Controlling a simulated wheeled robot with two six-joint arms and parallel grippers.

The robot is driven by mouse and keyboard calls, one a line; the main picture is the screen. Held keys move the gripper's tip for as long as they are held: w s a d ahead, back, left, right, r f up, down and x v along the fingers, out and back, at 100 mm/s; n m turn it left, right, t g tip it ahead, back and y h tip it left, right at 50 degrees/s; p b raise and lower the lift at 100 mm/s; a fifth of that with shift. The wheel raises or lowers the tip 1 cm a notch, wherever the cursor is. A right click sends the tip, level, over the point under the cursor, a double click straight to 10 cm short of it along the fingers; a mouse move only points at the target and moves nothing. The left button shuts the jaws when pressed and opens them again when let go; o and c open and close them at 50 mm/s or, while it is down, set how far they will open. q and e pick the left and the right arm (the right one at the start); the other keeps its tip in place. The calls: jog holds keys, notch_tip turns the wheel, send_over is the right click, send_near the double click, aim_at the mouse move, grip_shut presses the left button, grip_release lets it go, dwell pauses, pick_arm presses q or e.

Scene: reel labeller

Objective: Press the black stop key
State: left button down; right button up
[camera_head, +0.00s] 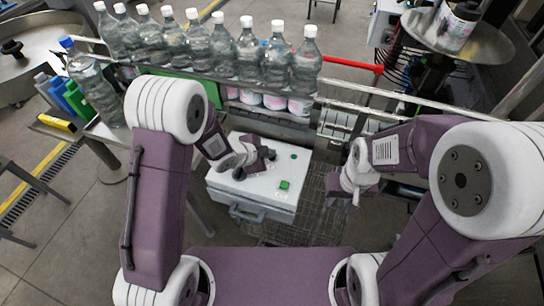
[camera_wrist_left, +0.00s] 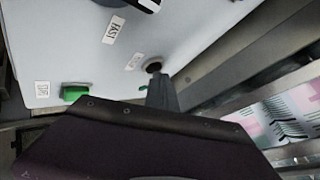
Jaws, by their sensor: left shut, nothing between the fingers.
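The white control box (camera_head: 250,190) stands below the bottle row in the head view. Its pale panel (camera_wrist_left: 190,25) fills the upper part of the left wrist view. A round dark key (camera_wrist_left: 153,67) sits on the panel beside a small label, partly hidden by my left fingertips. My left gripper (camera_head: 268,155) is shut and empty over the box; in the left wrist view its tip (camera_wrist_left: 157,80) is right at the dark key. Whether they touch, I cannot tell. My right gripper (camera_head: 356,190) hangs to the right of the box, apart from it; its jaw state is unclear.
A square green key (camera_head: 284,185) and a round green one (camera_head: 293,156) are on the panel. A dark knob (camera_wrist_left: 143,3) shows near a FAST label (camera_wrist_left: 114,30). Clear bottles (camera_head: 248,52) line the conveyor behind the box, with a metal rail in front.

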aim_at(270, 159)
dwell(0.4)
pick_arm(q)
jog(key=shift+r+p, duration=0.75)
jog(key=shift+r, duration=0.05)
notch_tip(270, 159, up, 5)
jog(key=p, duration=0.4)
jog(key=shift+r+p, duration=0.1)
jog(key=shift+p, duration=0.2)
